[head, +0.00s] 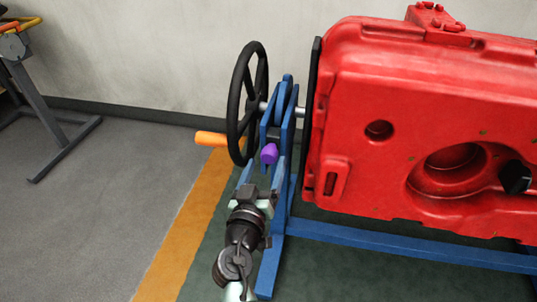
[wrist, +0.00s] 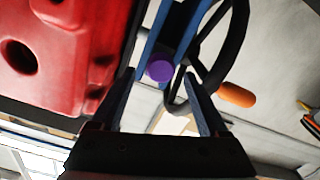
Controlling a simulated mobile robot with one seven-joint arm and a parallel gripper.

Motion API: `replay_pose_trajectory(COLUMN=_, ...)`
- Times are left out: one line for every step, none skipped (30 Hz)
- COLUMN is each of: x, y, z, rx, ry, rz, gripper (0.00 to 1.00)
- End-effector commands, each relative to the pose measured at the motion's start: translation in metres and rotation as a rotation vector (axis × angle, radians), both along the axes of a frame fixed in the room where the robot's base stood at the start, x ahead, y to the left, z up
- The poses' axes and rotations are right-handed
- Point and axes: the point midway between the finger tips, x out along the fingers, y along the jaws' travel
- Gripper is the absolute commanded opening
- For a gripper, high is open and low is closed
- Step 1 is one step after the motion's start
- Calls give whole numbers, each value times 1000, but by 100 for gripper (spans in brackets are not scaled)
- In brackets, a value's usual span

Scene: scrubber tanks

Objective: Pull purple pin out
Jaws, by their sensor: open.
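The purple pin (head: 269,154) sticks out of the blue stand's bracket (head: 283,115), just right of the black handwheel (head: 247,103) in the head view. In the wrist view the round end of the purple pin (wrist: 160,69) faces the camera, between and beyond the fingertips. My gripper (head: 255,192) is just below and in front of the pin in the head view. In the wrist view my gripper (wrist: 163,88) has its two fingers spread apart with nothing between them. The pin's shaft is hidden.
A large red tank (head: 430,120) hangs on the blue frame to the right. The handwheel has an orange handle (head: 210,138) pointing left. An orange floor stripe (head: 185,235) runs beside the stand. Open grey floor (head: 100,210) lies to the left, with another grey stand (head: 45,110) farther off.

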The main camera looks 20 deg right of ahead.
Motion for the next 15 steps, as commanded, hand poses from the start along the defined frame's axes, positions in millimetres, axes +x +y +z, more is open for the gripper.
replay_pose_trajectory(x=8, y=-5, z=0, rx=0, ry=-2, rz=-1, gripper=78)
replay_pose_trajectory(x=12, y=-8, z=0, rx=0, ry=-2, rz=-1, gripper=78)
replay_pose_trajectory(x=17, y=-12, z=0, rx=0, ry=-2, rz=-1, gripper=78)
replay_pose_trajectory(x=20, y=-14, z=-1, rx=1, ry=-1, rz=-1, gripper=78)
replay_pose_trajectory(x=23, y=-15, z=0, rx=0, ry=-2, rz=-1, gripper=78)
replay_pose_trajectory(x=26, y=-17, z=0, rx=-1, ry=-1, rz=0, gripper=78)
replay_pose_trajectory(x=28, y=-19, z=-1, rx=0, ry=0, rz=0, gripper=78)
replay_pose_trajectory(x=30, y=-20, z=0, rx=0, ry=-1, rz=0, gripper=78)
replay_pose_trajectory(x=32, y=-21, z=0, rx=-1, ry=-1, rz=0, gripper=78)
replay_pose_trajectory(x=33, y=-22, z=0, rx=0, ry=0, rz=0, gripper=78)
replay_pose_trajectory(x=34, y=-23, z=0, rx=1, ry=1, rz=0, gripper=78)
replay_pose_trajectory(x=34, y=-23, z=0, rx=0, ry=0, rz=0, gripper=78)
replay_pose_trajectory(x=35, y=-24, z=0, rx=0, ry=0, rz=1, gripper=78)
replay_pose_trajectory(x=35, y=-24, z=0, rx=0, ry=0, rz=1, gripper=78)
replay_pose_trajectory(x=35, y=-24, z=0, rx=0, ry=0, rz=1, gripper=78)
